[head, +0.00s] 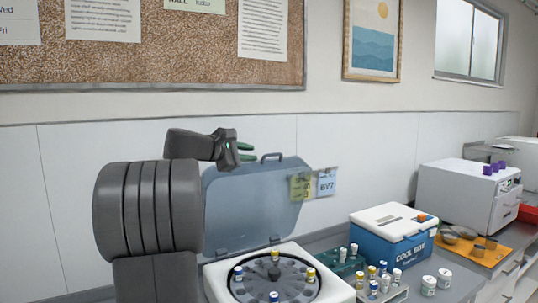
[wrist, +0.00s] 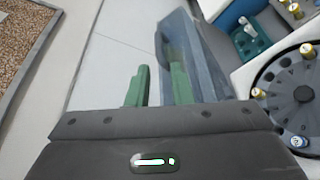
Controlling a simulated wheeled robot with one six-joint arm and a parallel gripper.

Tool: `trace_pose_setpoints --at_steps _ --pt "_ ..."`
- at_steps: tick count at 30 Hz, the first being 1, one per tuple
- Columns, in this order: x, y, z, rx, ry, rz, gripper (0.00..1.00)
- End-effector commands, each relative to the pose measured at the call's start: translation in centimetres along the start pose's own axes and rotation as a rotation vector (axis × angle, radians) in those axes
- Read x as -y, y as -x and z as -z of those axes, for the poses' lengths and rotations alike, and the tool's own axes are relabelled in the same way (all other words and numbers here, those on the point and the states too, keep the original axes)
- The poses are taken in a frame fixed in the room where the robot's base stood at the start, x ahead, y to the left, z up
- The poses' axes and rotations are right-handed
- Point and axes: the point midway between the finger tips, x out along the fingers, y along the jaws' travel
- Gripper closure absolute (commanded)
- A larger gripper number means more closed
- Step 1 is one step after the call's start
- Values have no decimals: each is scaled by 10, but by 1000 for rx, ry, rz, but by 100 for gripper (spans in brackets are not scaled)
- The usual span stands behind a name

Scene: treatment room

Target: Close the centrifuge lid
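The centrifuge (head: 216,282) stands on the counter with its translucent blue lid (head: 250,205) raised upright behind the bowl. My gripper (head: 243,151) is just left of the handle, above the lid's upper left part. Its green fingers (wrist: 158,80) are apart with nothing clearly between them. In the wrist view the lid (wrist: 205,70) overlaps the right finger; whether they touch I cannot tell.
The wall is close behind, with a cork board (head: 170,65) above.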

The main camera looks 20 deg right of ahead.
Motion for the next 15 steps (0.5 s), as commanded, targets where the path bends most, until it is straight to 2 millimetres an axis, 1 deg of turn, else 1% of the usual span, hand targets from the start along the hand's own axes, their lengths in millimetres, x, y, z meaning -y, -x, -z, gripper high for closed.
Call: trace_pose_setpoints --at_steps 1,7,12,15 --pt "-1 -13 -2 3 1 3 80" --pt "-1 -54 -2 2 0 3 80" --pt "-1 -79 -1 0 0 2 80" --pt "-1 -87 -1 0 -1 1 80"
